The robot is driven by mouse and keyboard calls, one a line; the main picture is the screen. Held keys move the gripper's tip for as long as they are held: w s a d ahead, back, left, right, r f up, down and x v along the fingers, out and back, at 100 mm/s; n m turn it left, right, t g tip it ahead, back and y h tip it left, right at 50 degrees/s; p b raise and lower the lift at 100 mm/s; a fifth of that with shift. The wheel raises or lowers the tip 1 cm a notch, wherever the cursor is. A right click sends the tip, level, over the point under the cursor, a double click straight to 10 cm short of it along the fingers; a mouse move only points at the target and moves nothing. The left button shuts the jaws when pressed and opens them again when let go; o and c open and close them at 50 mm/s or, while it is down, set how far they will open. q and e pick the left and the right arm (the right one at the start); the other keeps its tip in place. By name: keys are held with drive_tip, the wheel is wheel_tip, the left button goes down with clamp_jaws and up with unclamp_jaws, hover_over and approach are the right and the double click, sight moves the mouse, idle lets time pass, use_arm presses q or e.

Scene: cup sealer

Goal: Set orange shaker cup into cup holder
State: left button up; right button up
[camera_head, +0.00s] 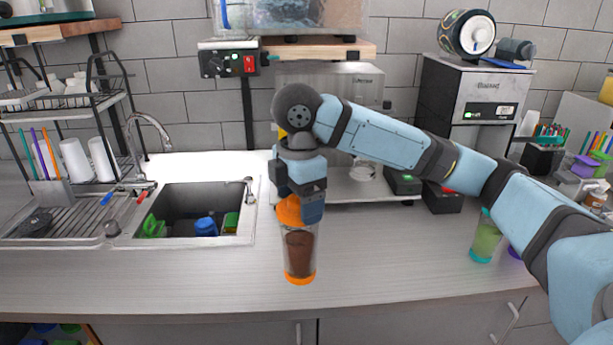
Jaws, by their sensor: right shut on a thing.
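The orange shaker cup (300,252) is upright over the front part of the counter, with a clear body, dark brown contents and an orange lid and base. My right gripper (300,212) points down and is shut on its top at the orange lid. I cannot tell whether its base touches the counter. The cup sealer (345,80) stands behind my right arm, which hides much of it. A small round clear and white part (364,171) shows on its base; I cannot tell whether this is the cup holder. My left gripper is not in view.
A sink (190,210) and dish rack (60,180) are at left. A green-filled shaker cup (485,240) stands at right, near my right arm. Small black boxes (403,182) sit beside the sealer. The counter (390,265) between the two cups is clear.

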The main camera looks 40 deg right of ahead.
drive_tip(key=s+a+f+m, duration=0.1)
drive_tip(key=a+f+m, duration=0.1)
drive_tip(key=f+m, duration=0.6)
drive_tip(key=a+f+m, duration=0.3)
drive_tip(key=f+m, duration=0.5)
drive_tip(key=f, duration=0.4)
drive_tip(key=shift+s+a+m, duration=0.2)
drive_tip(key=shift+s+m, duration=0.15)
drive_tip(key=shift+m, duration=0.05)
